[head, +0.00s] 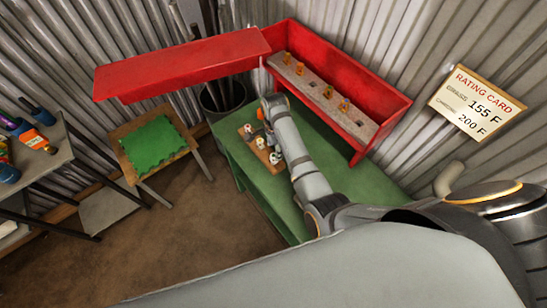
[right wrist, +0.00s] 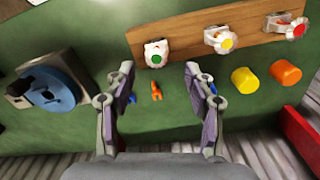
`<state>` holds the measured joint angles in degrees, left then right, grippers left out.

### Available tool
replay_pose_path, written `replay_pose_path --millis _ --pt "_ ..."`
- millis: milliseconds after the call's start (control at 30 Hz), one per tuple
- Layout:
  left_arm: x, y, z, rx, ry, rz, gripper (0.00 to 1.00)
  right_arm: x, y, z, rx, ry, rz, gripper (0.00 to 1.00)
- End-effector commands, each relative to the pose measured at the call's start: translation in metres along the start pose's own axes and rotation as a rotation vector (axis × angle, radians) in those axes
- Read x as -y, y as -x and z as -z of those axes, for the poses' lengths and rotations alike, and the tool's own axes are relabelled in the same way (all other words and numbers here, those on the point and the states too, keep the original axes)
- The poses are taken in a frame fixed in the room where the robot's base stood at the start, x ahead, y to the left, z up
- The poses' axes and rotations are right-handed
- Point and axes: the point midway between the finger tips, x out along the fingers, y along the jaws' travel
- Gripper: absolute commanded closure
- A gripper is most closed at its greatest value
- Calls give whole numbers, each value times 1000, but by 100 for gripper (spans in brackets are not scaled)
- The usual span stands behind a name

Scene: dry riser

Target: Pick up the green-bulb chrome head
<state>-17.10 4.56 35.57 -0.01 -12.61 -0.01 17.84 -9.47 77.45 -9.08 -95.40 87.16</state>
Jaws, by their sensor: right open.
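The green-bulb chrome head (right wrist: 156,53) sits at the left end of a wooden strip (right wrist: 190,52) in the right wrist view. It is a small whitish, lobed piece with a green dot on its face. My right gripper (right wrist: 158,69) is open and empty; its two fingers stand apart, with the head between and just beyond their tips. A yellow-bulb head (right wrist: 219,39) and a red-bulb head (right wrist: 285,27) are further right on the strip. In the head view, the strip (head: 262,148) lies on the green table beside my right arm, whose gripper is mostly hidden. My left gripper is not in view.
Yellow (right wrist: 244,80) and orange (right wrist: 285,72) cylinders stand right of my fingers. A blue round device (right wrist: 46,88) lies left. A red open box (head: 388,94) with a slotted board stands at the back of the green table (head: 240,152).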

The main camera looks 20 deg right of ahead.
Motion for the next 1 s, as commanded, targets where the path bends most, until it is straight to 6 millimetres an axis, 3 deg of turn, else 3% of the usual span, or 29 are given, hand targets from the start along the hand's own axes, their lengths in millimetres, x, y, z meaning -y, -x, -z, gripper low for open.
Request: replay_pose_path --millis 167,300,567,900,1000 --pt "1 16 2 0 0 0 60 -2 -26 -2 0 1 -6 46" --pt "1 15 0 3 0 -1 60 -2 -46 -2 1 0 -3 46" --pt "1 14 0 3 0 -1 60 -2 -49 -2 1 0 -1 47" --pt "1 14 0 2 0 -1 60 -2 -49 -2 1 0 -1 93" --pt "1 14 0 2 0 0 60 -2 -49 -2 1 0 -1 100"
